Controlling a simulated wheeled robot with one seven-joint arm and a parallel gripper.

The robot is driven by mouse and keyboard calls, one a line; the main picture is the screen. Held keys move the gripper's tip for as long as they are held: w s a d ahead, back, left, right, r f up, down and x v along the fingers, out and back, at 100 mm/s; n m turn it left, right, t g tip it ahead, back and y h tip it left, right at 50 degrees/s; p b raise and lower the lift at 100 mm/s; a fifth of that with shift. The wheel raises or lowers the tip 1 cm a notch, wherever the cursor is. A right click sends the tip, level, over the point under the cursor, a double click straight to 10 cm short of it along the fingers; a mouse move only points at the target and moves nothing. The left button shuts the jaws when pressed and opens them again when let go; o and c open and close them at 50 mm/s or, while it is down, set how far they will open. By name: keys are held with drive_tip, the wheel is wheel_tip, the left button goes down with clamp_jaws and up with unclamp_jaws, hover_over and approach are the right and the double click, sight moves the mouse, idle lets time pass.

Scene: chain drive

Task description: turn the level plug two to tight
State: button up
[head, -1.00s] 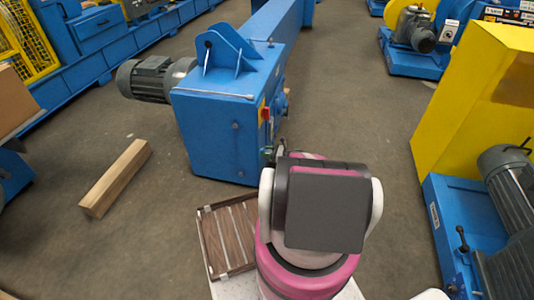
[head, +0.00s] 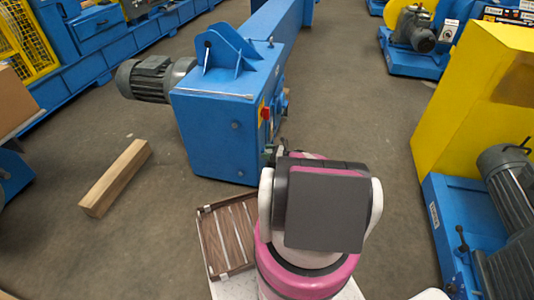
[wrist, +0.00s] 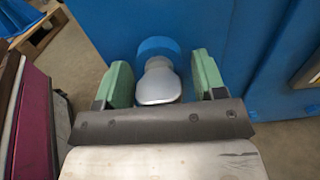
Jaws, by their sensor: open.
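A grey rounded plug (wrist: 158,82) sticks out from a blue round boss (wrist: 158,47) on the blue housing in the wrist view. I cannot tell from its looks which plug it is. My gripper (wrist: 161,78) is open, with one green finger on each side of the plug and a visible gap on both sides. In the head view my arm covers most of the gripper, and the plug in front of it cannot be made out. The blue housing (head: 205,135) stands just beyond my arm.
A grey motor (head: 150,80) sits on the housing's left. A wooden beam (head: 115,178) lies on the floor at left. A slatted brown tray (head: 229,238) is beside my arm. A yellow guard (head: 475,110) and blue machine base stand at right. Floor between them is clear.

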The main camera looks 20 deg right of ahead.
drive_tip(key=v, duration=1.1)
drive_tip(key=shift+a, duration=0.15)
drive_tip(key=shift+s, duration=0.1)
